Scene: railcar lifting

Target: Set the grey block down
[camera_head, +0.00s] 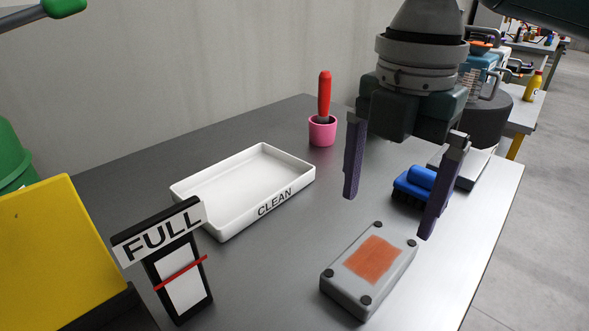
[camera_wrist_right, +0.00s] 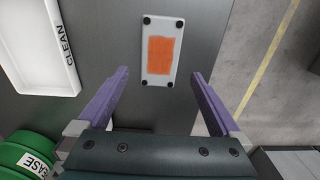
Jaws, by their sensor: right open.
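The grey block (camera_head: 340,290) lies flat on the dark metal table, with an orange patch and black round knobs at its corners facing up. It also shows in the right wrist view (camera_wrist_right: 147,76). My right gripper (camera_head: 388,216) is open and empty, its two purple fingers pointing down above the table, behind the block in the head view. In the right wrist view the block lies ahead, roughly centred between the fingertips (camera_wrist_right: 160,73). My left gripper is not in view.
A white tray marked CLEAN (camera_head: 287,193) stands left of the block. A FULL sign (camera_head: 160,232) stands at the front left. A blue brush (camera_head: 409,188) and a pink cup (camera_head: 322,131) with a red-handled tool stand farther back.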

